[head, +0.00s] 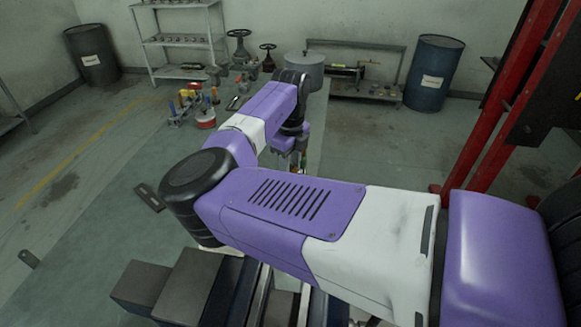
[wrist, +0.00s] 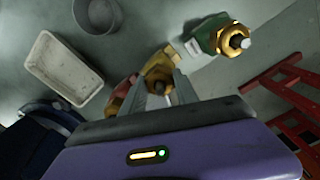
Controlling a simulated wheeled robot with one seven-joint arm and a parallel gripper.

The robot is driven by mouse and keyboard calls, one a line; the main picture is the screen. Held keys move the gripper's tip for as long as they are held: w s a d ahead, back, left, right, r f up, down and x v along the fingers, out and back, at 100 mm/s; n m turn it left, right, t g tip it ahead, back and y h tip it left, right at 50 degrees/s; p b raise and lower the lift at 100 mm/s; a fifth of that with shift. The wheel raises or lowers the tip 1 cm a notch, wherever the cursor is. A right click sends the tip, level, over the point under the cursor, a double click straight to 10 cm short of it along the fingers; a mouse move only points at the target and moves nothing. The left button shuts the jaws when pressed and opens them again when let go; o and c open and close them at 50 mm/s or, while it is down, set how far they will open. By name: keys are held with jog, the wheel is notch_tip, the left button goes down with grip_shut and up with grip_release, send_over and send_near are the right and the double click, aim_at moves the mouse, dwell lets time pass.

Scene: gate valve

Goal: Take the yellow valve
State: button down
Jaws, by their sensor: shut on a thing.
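The yellow valve (wrist: 160,68) shows in the wrist view as a gold-coloured body between my fingertips. My gripper (wrist: 158,88) is shut on it, and the fingers hide part of it. A red valve (wrist: 118,94) sits close by on the left, partly behind the left finger. A green valve (wrist: 205,36) with a brass nut lies apart at the upper right. In the head view my arm hides most of the gripper and what it holds; only small coloured bits show below the wrist.
A white tray (wrist: 43,82) and a grey round container (wrist: 97,14) lie to the left in the wrist view. In the head view, a group of bottles and tools (head: 192,104), a grey pot (head: 305,68) and dark handwheel valves (head: 240,50) stand farther back. A red frame (head: 505,95) rises at right.

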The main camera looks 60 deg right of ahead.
jog(key=shift+r+p, duration=0.55)
jog(key=shift+r, duration=0.1)
dwell(0.5)
jog(key=shift+r+p, duration=2.95)
jog(key=shift+r, duration=0.7)
